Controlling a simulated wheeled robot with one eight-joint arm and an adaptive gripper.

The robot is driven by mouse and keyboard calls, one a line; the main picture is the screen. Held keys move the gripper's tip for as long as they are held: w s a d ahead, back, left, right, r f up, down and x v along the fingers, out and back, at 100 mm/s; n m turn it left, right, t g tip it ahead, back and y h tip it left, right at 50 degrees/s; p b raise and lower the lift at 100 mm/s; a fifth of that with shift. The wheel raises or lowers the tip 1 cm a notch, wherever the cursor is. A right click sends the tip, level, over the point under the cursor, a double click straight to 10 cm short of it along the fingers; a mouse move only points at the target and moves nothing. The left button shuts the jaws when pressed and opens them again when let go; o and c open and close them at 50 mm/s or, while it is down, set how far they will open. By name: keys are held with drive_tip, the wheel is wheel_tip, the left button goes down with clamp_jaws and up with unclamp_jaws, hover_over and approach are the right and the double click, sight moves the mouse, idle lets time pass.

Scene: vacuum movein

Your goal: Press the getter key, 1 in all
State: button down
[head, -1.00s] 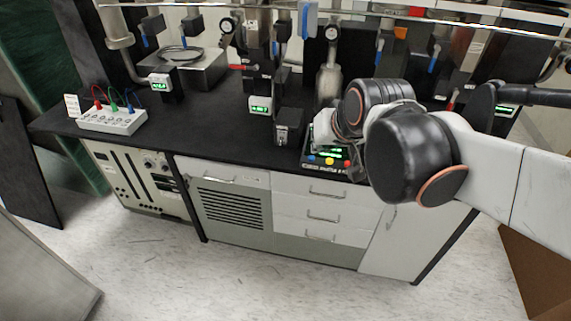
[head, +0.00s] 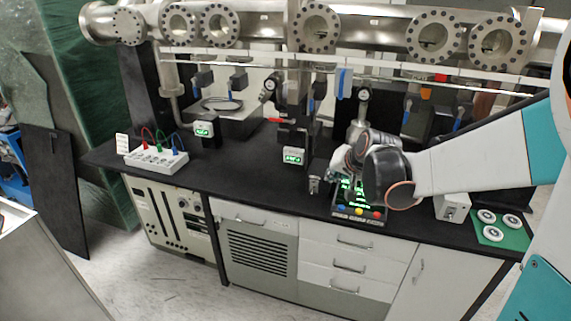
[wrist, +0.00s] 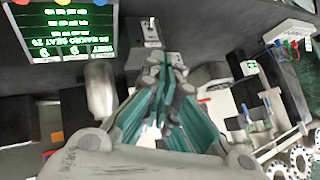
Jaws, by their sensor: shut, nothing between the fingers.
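A black control panel (head: 358,212) with a green-lit screen and blue, yellow and red buttons sits at the bench's front edge. Its screen (wrist: 70,30) appears upside down in the upper left of the wrist view. I cannot tell which control is the getter key. My gripper (wrist: 168,65) is shut and empty, its teal-sided fingers together. In the wrist view the tips overlap the lower edge of a small grey box (wrist: 148,38) with a round knob; contact cannot be told. In the head view my wrist hides the fingertips and part of the panel.
Left on the black bench (head: 240,182) stands a white box with coloured leads (head: 157,158). Small green readouts (head: 293,156) stand behind. Steel pipework with round flanges (head: 318,28) spans the back. A green mat with white rings (head: 500,232) lies at right.

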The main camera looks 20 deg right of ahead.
drive_tip(key=m, duration=0.2)
hover_over(344, 206)
wheel_tip(344, 206, down, 6)
drive_tip(key=shift+r+p, duration=0.2)
drive_tip(key=shift+p, duration=0.25)
wheel_tip(344, 206, down, 9)
drive_tip(key=b, duration=0.6)
drive_tip(key=shift+r, duration=0.1)
drive_tip(key=shift+s, duration=0.1)
idle(0.8)
drive_tip(key=shift+f+b, duration=0.4)
drive_tip(key=shift+b, duration=0.2)
drive_tip(key=shift+f+b, duration=0.4)
drive_tip(key=shift+f, duration=0.05)
idle(0.4)
idle(0.3)
drive_tip(key=shift+r+p, duration=0.6)
drive_tip(key=shift+r, duration=0.3)
